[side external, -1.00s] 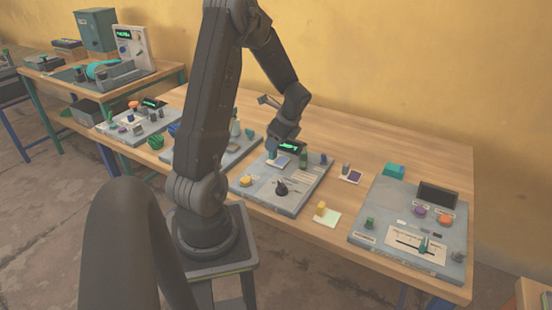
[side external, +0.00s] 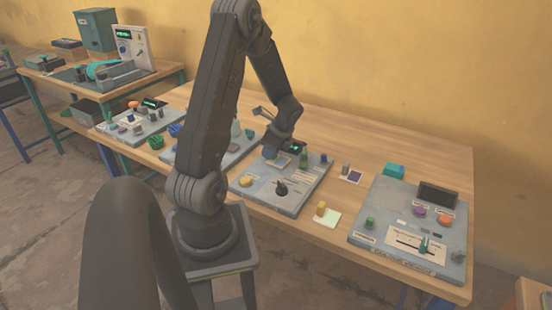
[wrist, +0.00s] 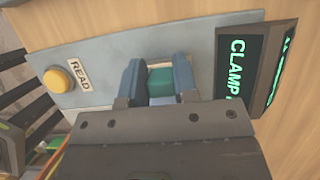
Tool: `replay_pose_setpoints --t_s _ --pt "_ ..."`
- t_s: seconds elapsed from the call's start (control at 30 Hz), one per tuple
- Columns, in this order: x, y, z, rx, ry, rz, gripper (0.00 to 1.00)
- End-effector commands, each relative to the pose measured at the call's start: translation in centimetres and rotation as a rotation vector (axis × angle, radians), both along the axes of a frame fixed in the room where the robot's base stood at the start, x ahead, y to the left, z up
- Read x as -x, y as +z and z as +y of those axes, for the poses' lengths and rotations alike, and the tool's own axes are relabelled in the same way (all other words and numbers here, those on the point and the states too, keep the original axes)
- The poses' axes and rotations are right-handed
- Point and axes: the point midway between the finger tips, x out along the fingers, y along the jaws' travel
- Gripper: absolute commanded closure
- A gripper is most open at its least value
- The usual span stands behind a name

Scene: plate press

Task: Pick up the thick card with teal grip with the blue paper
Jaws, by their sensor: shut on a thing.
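My gripper (wrist: 158,72) is shut on the teal grip (wrist: 160,82) of the card, with one finger on each side of it. A pale blue strip, likely the card's paper (wrist: 161,100), shows below the grip; the rest is hidden by my gripper. In the side view my gripper (side external: 271,150) is low over the back left of the middle grey panel (side external: 259,196). A pale tan patch (side external: 283,161) lies on the panel beside it. I cannot tell how far the card is off the panel.
A yellow READ button (wrist: 57,80) and a green-lit CLAMP display (wrist: 243,70) flank my gripper. A yellow-grip card (side external: 321,210) and a grey-grip card with purple paper (side external: 350,177) lie on the wooden table to the right.

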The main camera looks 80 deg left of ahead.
Motion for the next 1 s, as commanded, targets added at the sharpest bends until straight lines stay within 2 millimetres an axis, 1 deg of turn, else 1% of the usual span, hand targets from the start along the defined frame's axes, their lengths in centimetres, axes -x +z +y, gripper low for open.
replay_pose_setpoints --t_s 0.03,0.13,0.37,0.47,0.57,0.8,0.93,1.0 --pt "0.0 0.0 0.0 0.0 0.0 0.0 0.86" --pt "0.0 0.0 0.0 0.0 0.0 0.0 0.95" --pt "0.0 0.1 0.0 -0.001 0.0 -0.001 0.96" --pt "0.0 0.9 0.1 -0.003 0.001 -0.001 0.96" --pt "0.0 2.4 0.1 -0.005 0.001 -0.003 0.96" --pt "0.0 7.2 0.1 -0.006 0.002 -0.003 0.96" --pt "-0.1 9.0 0.0 -0.004 0.001 -0.001 0.96" --pt "-0.6 9.6 -0.1 -0.003 -0.001 -0.003 0.96"
